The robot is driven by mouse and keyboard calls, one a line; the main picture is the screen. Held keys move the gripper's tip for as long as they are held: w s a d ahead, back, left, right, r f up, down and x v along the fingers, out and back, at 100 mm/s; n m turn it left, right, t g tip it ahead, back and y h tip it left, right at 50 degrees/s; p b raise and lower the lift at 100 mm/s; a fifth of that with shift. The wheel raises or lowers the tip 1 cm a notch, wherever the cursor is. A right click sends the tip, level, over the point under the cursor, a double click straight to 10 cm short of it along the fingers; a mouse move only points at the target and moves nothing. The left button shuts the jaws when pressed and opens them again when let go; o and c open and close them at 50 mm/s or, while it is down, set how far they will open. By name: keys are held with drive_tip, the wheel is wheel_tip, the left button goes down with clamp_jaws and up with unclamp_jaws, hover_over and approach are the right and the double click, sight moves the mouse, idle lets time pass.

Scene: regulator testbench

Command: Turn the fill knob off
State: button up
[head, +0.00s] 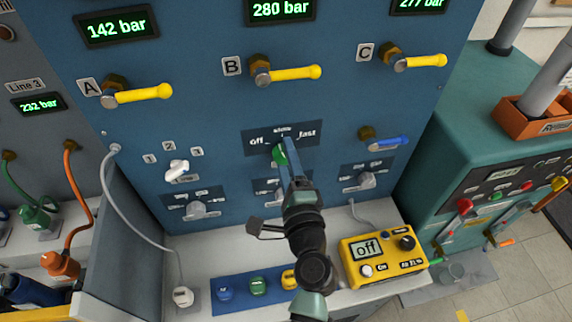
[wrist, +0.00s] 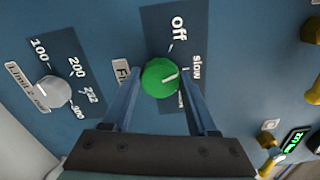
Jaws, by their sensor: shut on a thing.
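The fill knob is a round green knob (wrist: 160,78) on a dark label plate (head: 254,144) in the middle of the blue panel. The plate reads "off", "slow" and "fast" in the head view. In the wrist view the knob's white pointer line aims right, towards "slow"; "off" is above it. My gripper (wrist: 161,86) has one finger on each side of the knob and is shut on it. In the head view my gripper (head: 284,152) hides part of the knob (head: 279,155). The "Fi" label beside it is partly covered by a finger.
Yellow valve handles A (head: 143,94), B (head: 292,74) and C (head: 424,61) sit above. A grey limit knob (wrist: 52,91) is left of the green knob in the wrist view. A yellow meter (head: 382,258) reading "off" stands on the ledge, right of my arm.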

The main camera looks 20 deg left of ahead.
drive_tip(key=n+b, duration=0.4)
drive_tip(key=n, duration=0.1)
drive_tip(key=shift+f+b, duration=0.25)
drive_tip(key=shift+b, duration=0.1)
drive_tip(key=shift+r+n+b, duration=0.15)
drive_tip(key=shift+n+b, duration=0.8)
drive_tip(key=shift+n, duration=0.35)
drive_tip(key=o, duration=1.4)
drive_tip(key=shift+r, duration=0.1)
drive_tip(key=shift+d, duration=0.1)
drive_tip(key=b+v, duration=0.3)
drive_tip(key=v, duration=1)
